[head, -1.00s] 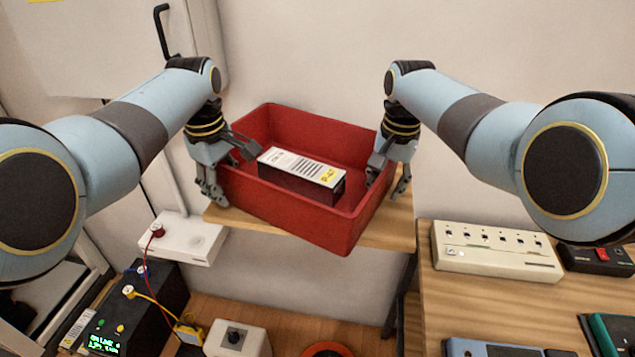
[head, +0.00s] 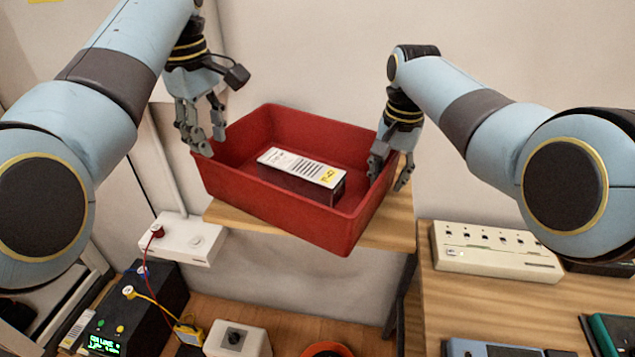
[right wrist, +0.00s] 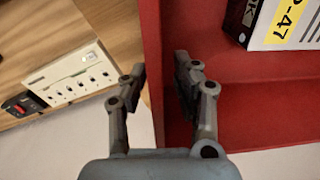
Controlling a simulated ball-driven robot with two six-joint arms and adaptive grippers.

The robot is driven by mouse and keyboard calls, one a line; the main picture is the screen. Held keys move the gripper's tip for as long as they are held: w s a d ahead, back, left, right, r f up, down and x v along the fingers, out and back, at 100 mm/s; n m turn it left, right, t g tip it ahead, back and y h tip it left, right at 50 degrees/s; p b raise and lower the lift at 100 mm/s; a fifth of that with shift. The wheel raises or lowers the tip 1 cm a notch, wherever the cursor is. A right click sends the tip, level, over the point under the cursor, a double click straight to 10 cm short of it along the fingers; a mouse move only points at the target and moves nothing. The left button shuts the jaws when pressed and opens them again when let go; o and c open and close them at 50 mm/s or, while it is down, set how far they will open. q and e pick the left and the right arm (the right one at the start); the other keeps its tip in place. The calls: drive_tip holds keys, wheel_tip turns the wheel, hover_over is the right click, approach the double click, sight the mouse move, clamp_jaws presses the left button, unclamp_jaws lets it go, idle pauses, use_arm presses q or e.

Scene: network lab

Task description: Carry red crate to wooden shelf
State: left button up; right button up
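The red crate (head: 330,222) sits on the wooden shelf (head: 385,230) against the wall, turned at an angle, with its near corner out over the shelf's front edge. It holds a dark box with a white, striped top and yellow label (head: 302,168). My left gripper (head: 202,145) is open and empty, above and beside the crate's left rim. My right gripper (head: 388,180) is at the right wall, one finger inside and one outside. In the right wrist view, its fingers (right wrist: 160,80) stand apart around the wall, with a gap on the inner side.
A wooden table (head: 425,290) at the right bears a beige switch panel (head: 495,252). A white wall box (head: 185,238) with a red cable is left of the shelf.

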drive_tip(key=r, duration=0.9)
drive_tip(key=shift+s+d+r, duration=0.1)
drive_tip(key=shift+s+r, duration=0.1)
drive_tip(key=shift+r, duration=0.05)
